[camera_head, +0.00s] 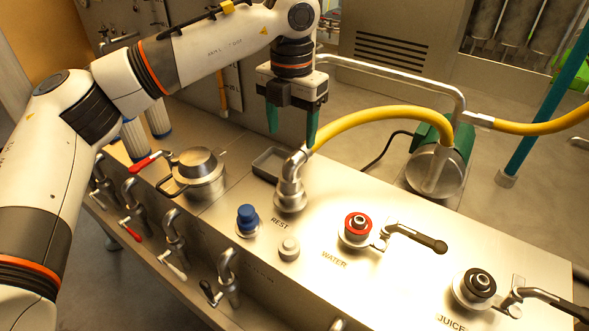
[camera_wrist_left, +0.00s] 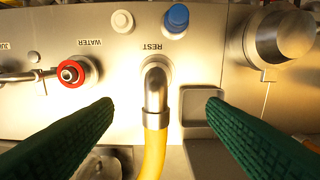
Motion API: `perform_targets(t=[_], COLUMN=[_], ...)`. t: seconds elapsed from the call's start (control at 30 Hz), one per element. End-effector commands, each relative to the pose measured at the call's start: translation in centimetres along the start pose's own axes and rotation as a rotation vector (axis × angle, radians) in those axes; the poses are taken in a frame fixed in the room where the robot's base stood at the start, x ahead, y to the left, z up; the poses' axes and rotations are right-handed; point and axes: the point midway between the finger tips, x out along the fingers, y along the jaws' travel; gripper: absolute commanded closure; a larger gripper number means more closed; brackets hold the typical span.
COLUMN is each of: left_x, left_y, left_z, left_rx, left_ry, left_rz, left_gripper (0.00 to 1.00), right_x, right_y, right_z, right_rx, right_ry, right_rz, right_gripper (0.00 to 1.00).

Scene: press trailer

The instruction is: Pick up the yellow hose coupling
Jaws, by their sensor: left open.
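The yellow hose coupling (camera_head: 292,178) is a metal elbow on the end of a yellow hose (camera_head: 380,112). It stands upright on the REST fitting of the steel counter. It also shows in the left wrist view (camera_wrist_left: 155,95), with the hose (camera_wrist_left: 152,155) running toward the bottom. My left gripper (camera_head: 292,132) has green fingers, pointing down above and behind the coupling. In the left wrist view the open fingers (camera_wrist_left: 160,104) lie to either side of the coupling, with a gap on both sides. My right gripper is in neither view.
The steel counter (camera_head: 330,285) bears a blue knob (camera_head: 247,219), a red-ringed WATER port (camera_head: 357,228), a black JUICE port (camera_head: 479,284) and black-handled levers. A lidded metal pot (camera_head: 198,172) stands left. A shallow tray (camera_head: 268,163) sits beside the coupling. Several taps line the front.

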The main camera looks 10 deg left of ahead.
Motion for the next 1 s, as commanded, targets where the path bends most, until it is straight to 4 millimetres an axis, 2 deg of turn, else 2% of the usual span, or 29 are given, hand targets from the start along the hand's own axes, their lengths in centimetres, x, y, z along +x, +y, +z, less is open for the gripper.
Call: perform_targets(t=[0.2, 0.47, 0.7, 0.83, 1.0], left_x=[3.7, 5.8, 9.4, 10.3, 10.5], left_y=[0.1, 0.3, 0.5, 0.5, 0.6], left_z=[0.1, 0.1, 0.2, 0.1, 0.1], left_rx=[0.003, 0.005, 0.004, 0.004, 0.005], left_ry=[-0.003, -0.002, -0.003, 0.000, 0.001], left_rz=[0.004, 0.005, 0.007, 0.007, 0.007], left_gripper=[0.34, 0.34, 0.34, 0.34, 0.34], right_x=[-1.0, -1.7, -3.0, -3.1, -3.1], right_y=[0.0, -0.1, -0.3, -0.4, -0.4], right_z=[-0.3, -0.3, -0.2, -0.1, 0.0], right_rx=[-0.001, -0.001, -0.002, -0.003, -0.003], right_ry=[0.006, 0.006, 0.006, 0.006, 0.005], right_rz=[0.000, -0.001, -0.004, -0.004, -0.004], right_gripper=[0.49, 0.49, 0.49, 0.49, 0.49])
